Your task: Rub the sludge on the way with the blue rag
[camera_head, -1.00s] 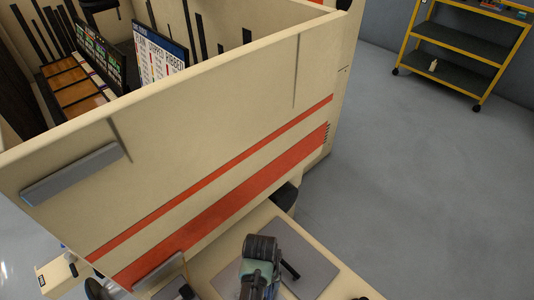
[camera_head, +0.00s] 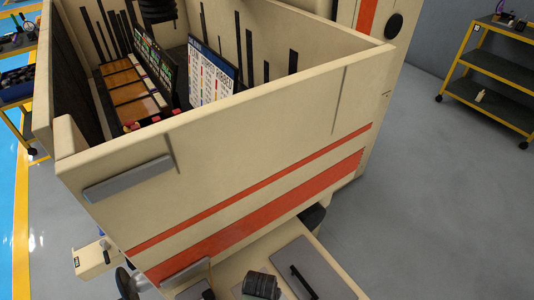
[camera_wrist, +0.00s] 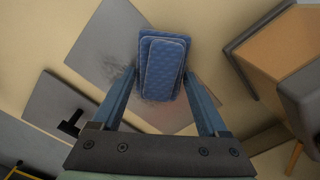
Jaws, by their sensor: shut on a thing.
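My gripper (camera_wrist: 160,75) is shut on the blue rag (camera_wrist: 165,63), a quilted pad that shows between the two fingers in the wrist view. Beyond it is a flat grey plate (camera_wrist: 118,38) on a cream surface. A dark smudge, which looks like the sludge (camera_wrist: 152,88), lies on this plate, close to the rag and partly hidden by it. I cannot tell whether the rag touches the plate. The rag and my gripper's fingers do not show in the head view.
A grey panel with a black handle (camera_wrist: 72,123) lies left in the wrist view. A tan box-like part (camera_wrist: 275,45) stands at the right. In the head view, the cream machine's wall (camera_head: 240,150) rises high. A yellow shelf cart (camera_head: 490,75) stands on open grey floor.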

